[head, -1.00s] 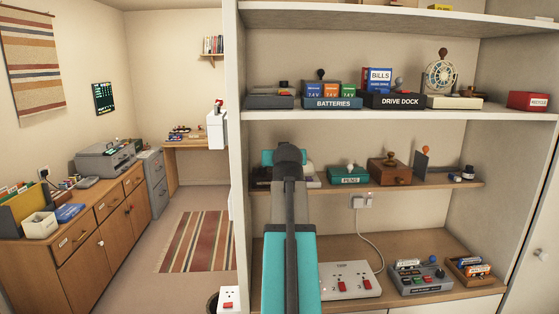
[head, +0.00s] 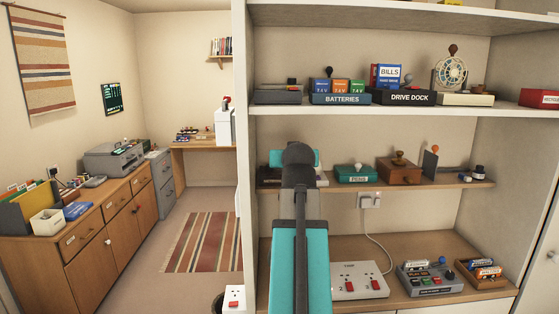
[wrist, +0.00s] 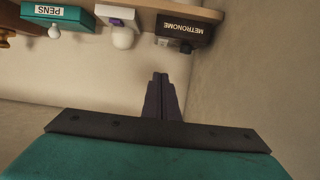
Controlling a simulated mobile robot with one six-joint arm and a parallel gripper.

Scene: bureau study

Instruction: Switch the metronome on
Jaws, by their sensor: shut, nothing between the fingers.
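The metronome (wrist: 183,29) is a dark box with its name on the front, upside down in the wrist view. It stands at the shelf's end, with a small dark knob at its front. In the head view only its dark left part (head: 268,175) shows on the middle shelf; my arm hides the rest. My gripper (wrist: 160,76) is shut and empty in the wrist view. Its tips are apart from the metronome, with bare wall behind them. In the head view my arm hides the fingers.
A white device (wrist: 118,20) with a round white knob sits beside the metronome, then the teal pens box (head: 355,173) and a brown box (head: 399,172). The shelf above holds the batteries box (head: 341,99). A white switch panel (head: 358,283) lies below.

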